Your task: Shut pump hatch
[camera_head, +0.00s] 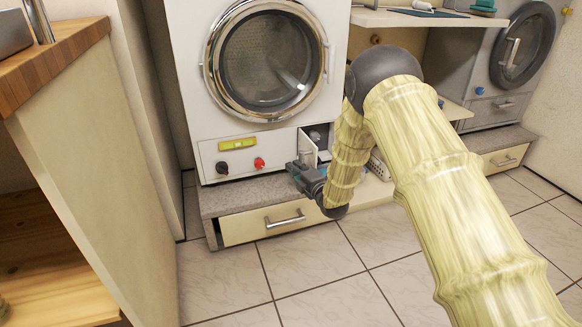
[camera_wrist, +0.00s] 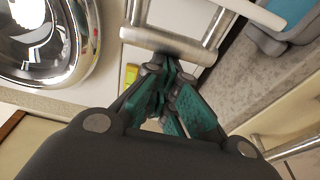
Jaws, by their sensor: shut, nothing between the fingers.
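The pump hatch (camera_head: 308,148) is a small white door at the lower right of the front-loading washer (camera_head: 187,65). It stands open, swung outward, and a dark recess (camera_head: 319,133) shows beside it. In the wrist view a thick metal bar handle (camera_wrist: 165,45) on two posts, which looks like the hatch's handle, lies just beyond my fingertips. My gripper (camera_head: 294,167) is shut and empty in front of the hatch; its teal fingers (camera_wrist: 168,72) show together in the wrist view. Whether they touch the handle I cannot tell.
Below the washer is a plinth drawer (camera_head: 262,228) with a bar handle. A wooden-topped counter (camera_head: 55,55) stands close at the left. A second, grey machine (camera_head: 510,60) stands at the right. The tiled floor (camera_head: 300,265) in front is clear.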

